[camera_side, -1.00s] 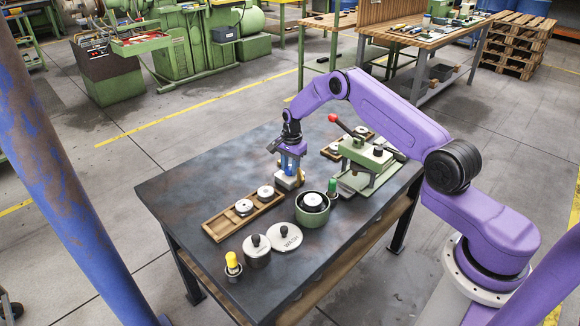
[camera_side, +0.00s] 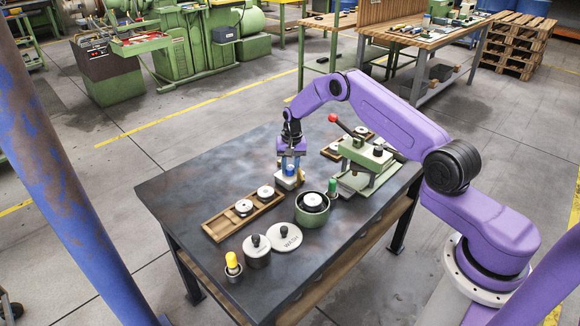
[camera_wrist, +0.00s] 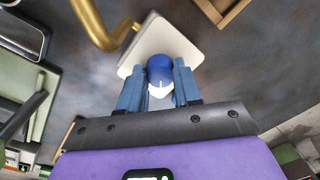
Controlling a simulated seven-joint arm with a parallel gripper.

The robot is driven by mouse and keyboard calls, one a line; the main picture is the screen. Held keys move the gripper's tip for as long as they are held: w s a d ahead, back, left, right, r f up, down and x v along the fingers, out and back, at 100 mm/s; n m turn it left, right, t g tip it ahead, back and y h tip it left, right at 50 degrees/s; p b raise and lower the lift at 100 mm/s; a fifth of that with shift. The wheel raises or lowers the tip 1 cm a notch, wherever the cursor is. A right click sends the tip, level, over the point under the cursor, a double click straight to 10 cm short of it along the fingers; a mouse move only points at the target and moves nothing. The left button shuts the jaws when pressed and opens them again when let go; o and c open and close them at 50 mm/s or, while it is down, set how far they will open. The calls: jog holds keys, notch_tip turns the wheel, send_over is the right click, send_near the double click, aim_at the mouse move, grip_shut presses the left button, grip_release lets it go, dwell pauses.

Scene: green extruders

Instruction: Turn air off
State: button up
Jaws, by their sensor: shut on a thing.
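A small air valve (camera_wrist: 180,35) with a pale square base stands on the dark table. A blue round knob (camera_wrist: 159,66) with a white pointer sits on top of it. A brass-coloured pipe (camera_wrist: 97,25) runs up to the base in the wrist view. My gripper (camera_wrist: 158,85) points down with its blue fingers on either side of the knob, shut on it. In the side view my gripper (camera_side: 291,170) is over the valve base (camera_side: 289,183), and the fingers hide most of the knob.
A wooden tray (camera_side: 228,226) with two round pieces lies left of the valve. The table's left back is clear.

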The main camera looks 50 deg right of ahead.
aim_at(291, 167)
jog(key=n, duration=0.5)
jog(key=shift+n, duration=0.3)
jog(key=shift+n+g, duration=0.3)
jog(key=shift+n, duration=1.9)
jog(key=o, duration=1)
jog(key=shift+o, duration=0.2)
jog(key=shift+r, duration=0.1)
notch_tip(291, 167, up, 17)
jog(key=shift+w+d, duration=0.15)
jog(key=shift+d, duration=0.25)
jog(key=shift+r, duration=0.1)
